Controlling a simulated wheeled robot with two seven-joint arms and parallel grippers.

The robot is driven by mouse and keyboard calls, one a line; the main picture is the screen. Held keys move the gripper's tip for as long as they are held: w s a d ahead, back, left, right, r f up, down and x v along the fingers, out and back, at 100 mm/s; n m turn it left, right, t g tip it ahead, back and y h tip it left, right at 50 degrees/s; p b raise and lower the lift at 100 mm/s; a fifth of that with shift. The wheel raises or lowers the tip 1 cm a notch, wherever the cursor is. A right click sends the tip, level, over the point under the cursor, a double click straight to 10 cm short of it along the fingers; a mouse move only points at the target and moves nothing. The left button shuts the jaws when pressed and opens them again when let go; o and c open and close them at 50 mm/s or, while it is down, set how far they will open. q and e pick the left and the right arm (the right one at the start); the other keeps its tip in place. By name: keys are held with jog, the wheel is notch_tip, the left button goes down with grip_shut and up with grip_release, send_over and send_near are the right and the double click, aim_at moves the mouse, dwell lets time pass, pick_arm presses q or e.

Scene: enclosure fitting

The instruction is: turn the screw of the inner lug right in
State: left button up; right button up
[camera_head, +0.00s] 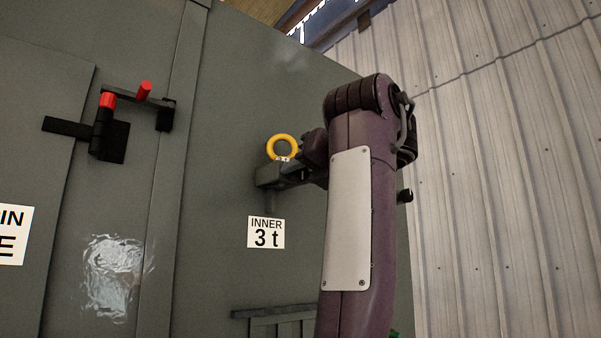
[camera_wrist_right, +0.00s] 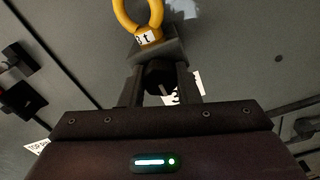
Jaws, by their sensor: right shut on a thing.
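The inner lug is a yellow ring (camera_head: 282,148) on a dark bracket (camera_head: 268,177), fixed to the grey-green wall above a white "INNER 3 t" label (camera_head: 266,232). The ring (camera_wrist_right: 138,14) and its small tag also show at the top of the right wrist view. My right gripper (camera_head: 297,177) is at the right side of the bracket, partly hidden by my purple arm. In the right wrist view my right gripper's fingers (camera_wrist_right: 160,84) are shut on a dark round screw head (camera_wrist_right: 159,74) below the ring's block. How deep the screw sits is hidden. My left gripper is not in view.
A latch with red-tipped handles (camera_head: 125,98) is on the wall at the left. A dark ledge (camera_head: 272,312) is below the label. A pale corrugated wall (camera_head: 500,170) stands at the right. The wall between latch and lug is clear.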

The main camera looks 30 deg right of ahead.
jog(key=o, duration=0.8)
jog(key=shift+s, duration=0.1)
jog(key=shift+c, duration=0.2)
jog(key=shift+o, duration=1.1)
jog(key=shift+s+r, duration=0.1)
jog(key=shift+s, duration=0.1)
jog(key=shift+s+d+f+b, duration=0.1)
jog(key=shift+s+f+b, duration=0.1)
jog(key=shift+b, duration=0.35)
jog(key=s+b, duration=0.6)
jog(key=s, duration=0.1)
jog(key=shift+s+d+r, duration=0.2)
jog(key=shift+d, duration=0.05)
